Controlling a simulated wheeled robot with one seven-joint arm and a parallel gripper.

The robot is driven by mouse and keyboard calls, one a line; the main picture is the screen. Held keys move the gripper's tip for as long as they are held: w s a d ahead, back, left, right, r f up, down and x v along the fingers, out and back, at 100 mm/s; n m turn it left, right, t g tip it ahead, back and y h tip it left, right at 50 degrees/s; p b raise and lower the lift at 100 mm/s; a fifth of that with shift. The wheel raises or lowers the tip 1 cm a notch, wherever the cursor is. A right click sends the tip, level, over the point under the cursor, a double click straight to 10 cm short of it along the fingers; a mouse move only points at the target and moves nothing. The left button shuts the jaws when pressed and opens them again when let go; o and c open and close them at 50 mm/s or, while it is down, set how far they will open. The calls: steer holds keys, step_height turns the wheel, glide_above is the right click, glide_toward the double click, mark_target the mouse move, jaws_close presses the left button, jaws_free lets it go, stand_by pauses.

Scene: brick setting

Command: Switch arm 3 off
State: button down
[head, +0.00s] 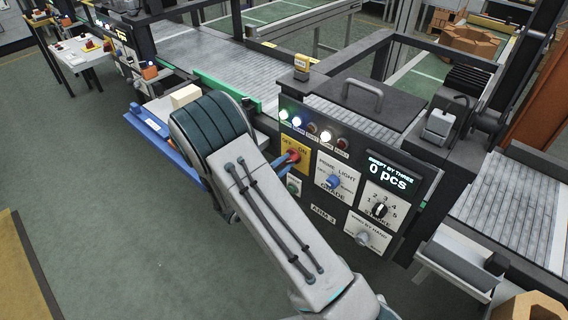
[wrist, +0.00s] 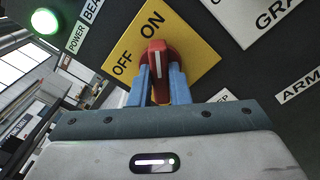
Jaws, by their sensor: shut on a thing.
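The red switch knob (wrist: 158,50) sits on a yellow plate (wrist: 190,40) marked OFF and ON, on the dark panel. My gripper (wrist: 160,75) is shut on the knob, one blue finger on each side. In the head view the red knob (head: 292,156) shows at the end of my arm, on the panel with the ARM 3 label (head: 323,215). My arm hides part of the yellow plate there.
A row of lamps (head: 312,128) runs above the switch, some lit white or green. To the right are a blue grade knob (head: 333,181), a black stroke dial (head: 379,209) and a grey hand knob (head: 364,238). A conveyor (head: 205,55) runs behind. Green floor is open at lower left.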

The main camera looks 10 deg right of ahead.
steer(key=shift+n, duration=0.3)
steer(key=n, duration=0.3)
steer(key=shift+r+n, duration=0.1)
steer(key=shift+n, duration=0.2)
steer(key=n+p, duration=0.2)
steer(key=n, duration=0.2)
steer(key=shift+n, duration=0.3)
steer(key=shift+w+a+n+p, duration=0.1)
steer(key=shift+n+p, duration=0.95)
steer(key=shift+n, duration=1.2)
steer(key=shift+w+n+p, duration=0.1)
steer(key=shift+n+p, duration=0.9)
steer(key=shift+n, duration=1.25)
steer(key=c, duration=1.4)
jaws_free()
steer(key=shift+o, duration=0.2)
steer(key=shift+s, duration=0.1)
